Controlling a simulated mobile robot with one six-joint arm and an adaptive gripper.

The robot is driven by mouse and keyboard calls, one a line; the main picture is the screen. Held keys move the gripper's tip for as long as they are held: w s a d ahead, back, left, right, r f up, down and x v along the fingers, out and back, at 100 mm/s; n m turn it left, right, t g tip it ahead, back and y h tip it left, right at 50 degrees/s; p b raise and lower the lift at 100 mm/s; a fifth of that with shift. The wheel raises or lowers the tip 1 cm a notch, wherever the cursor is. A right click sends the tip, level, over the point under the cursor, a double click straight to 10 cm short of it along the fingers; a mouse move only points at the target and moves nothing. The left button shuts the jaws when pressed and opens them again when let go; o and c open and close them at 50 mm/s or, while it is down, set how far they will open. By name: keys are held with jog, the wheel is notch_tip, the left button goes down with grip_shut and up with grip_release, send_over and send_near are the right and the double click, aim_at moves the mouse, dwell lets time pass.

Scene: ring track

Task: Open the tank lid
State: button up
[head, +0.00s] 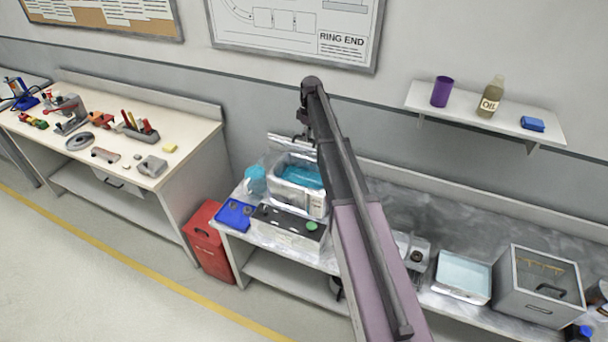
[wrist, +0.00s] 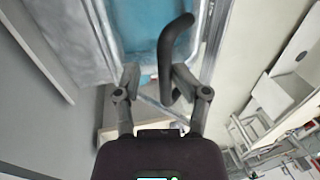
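The tank (head: 302,200) is a white box holding blue liquid, on the steel bench left of my arm in the head view. Its pale lid (head: 284,143) stands raised at the tank's back edge. My gripper (head: 300,130) is at the lid's upper edge, partly hidden by my arm. In the wrist view my gripper (wrist: 154,76) has its fingers apart. A black curved handle (wrist: 170,50) lies between them, close to the right fingertip. Blue liquid (wrist: 145,22) shows beyond the fingers. Whether a finger touches the handle is unclear.
A blue tray (head: 236,214), a grey box with a green knob (head: 287,232) and a red bin (head: 207,240) are near the tank. A steel box with a window lid (head: 541,285) stands far right.

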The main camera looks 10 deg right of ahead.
jog(key=shift+s+a+f+b, duration=2.4)
jog(key=shift+s+f+b, duration=0.9)
jog(key=shift+f+b, duration=1.35)
jog(key=r+p, duration=0.4)
jog(key=w+d+r+p, duration=0.1)
jog(key=r+p, duration=0.4)
jog(key=w+r+p, duration=0.1)
jog(key=r+p, duration=0.4)
jog(key=shift+w+d, duration=0.15)
jog(key=shift+d, duration=0.15)
jog(key=s+f+m+b, duration=0.3)
jog(key=s+f+b, duration=0.5)
jog(key=s+f, duration=0.1)
jog(key=shift+s+a, duration=0.25)
jog(key=shift+a, duration=0.2)
jog(key=s+f+m+t+b, duration=0.1)
jog(key=s+f+m+b, duration=0.3)
jog(key=s, duration=0.7)
jog(key=s+a+f+m+h+b, duration=0.1)
jog(key=s+f+m+b, duration=0.2)
jog(key=s+f+b, duration=0.3)
jog(key=s, duration=0.5)
jog(key=shift+m+t, duration=0.4)
